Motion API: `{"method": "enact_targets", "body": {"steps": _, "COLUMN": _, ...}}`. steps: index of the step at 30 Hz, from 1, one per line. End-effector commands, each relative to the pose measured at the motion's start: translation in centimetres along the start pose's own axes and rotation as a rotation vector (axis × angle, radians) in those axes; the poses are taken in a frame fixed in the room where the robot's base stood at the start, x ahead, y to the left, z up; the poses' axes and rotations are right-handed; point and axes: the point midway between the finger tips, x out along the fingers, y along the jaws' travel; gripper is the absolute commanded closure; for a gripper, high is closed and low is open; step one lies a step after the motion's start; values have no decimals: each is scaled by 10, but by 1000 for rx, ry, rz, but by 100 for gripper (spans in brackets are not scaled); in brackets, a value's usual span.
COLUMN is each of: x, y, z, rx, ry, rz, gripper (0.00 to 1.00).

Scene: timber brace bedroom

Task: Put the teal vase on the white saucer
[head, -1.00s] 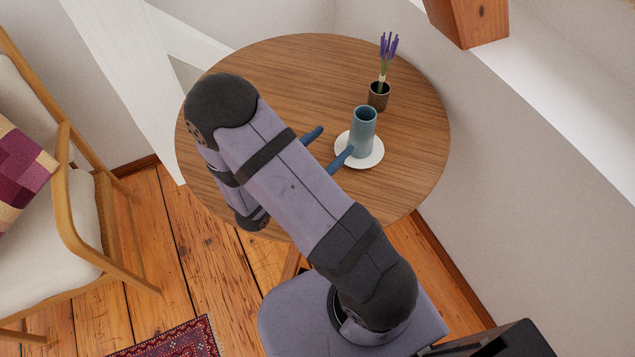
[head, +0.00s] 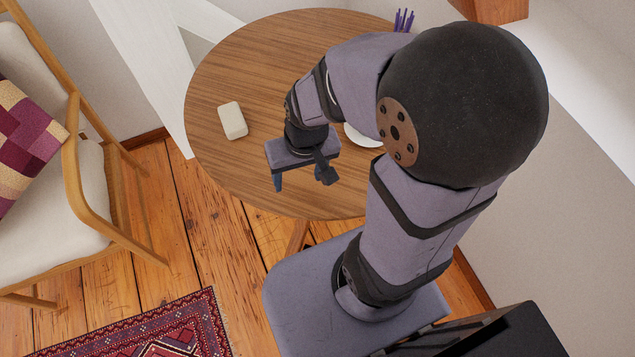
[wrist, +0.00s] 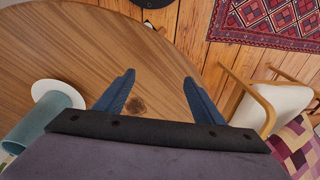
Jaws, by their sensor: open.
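The teal vase (wrist: 38,126) stands on the white saucer (wrist: 53,88) at the left of the wrist view. In the head view my arm hides the vase, and only part of the saucer (head: 360,137) shows beside the arm. My gripper (head: 302,181) is over the front part of the round table, to the left of the saucer and apart from it. In the wrist view its two fingers (wrist: 159,77) are spread wide with nothing between them.
A cream block (head: 232,121) lies on the left of the round wooden table (head: 245,65). Purple flowers (head: 403,20) show behind my arm at the back right. A wooden armchair (head: 75,190) stands left of the table. The table's back left is clear.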

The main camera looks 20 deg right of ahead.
Motion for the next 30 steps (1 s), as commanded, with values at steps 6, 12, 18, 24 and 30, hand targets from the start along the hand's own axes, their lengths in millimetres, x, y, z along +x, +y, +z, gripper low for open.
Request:
{"method": "enact_targets", "body": {"steps": 6, "x": -17, "y": 24, "z": 35, "rx": -72, "ry": -108, "rz": 66, "gripper": 37}}
{"method": "enact_targets", "body": {"steps": 12, "x": -19, "y": 28, "z": 39, "rx": -80, "ry": -123, "rz": 75, "gripper": 37}}
{"method": "enact_targets", "body": {"steps": 18, "x": -20, "y": 27, "z": 39, "rx": -80, "ry": -122, "rz": 74, "gripper": 37}}
{"method": "enact_targets", "body": {"steps": 24, "x": -44, "y": 25, "z": 36, "rx": -79, "ry": -121, "rz": 74, "gripper": 37}}
{"method": "enact_targets", "body": {"steps": 30, "x": -70, "y": 23, "z": 32, "rx": -78, "ry": -121, "rz": 74, "gripper": 37}}
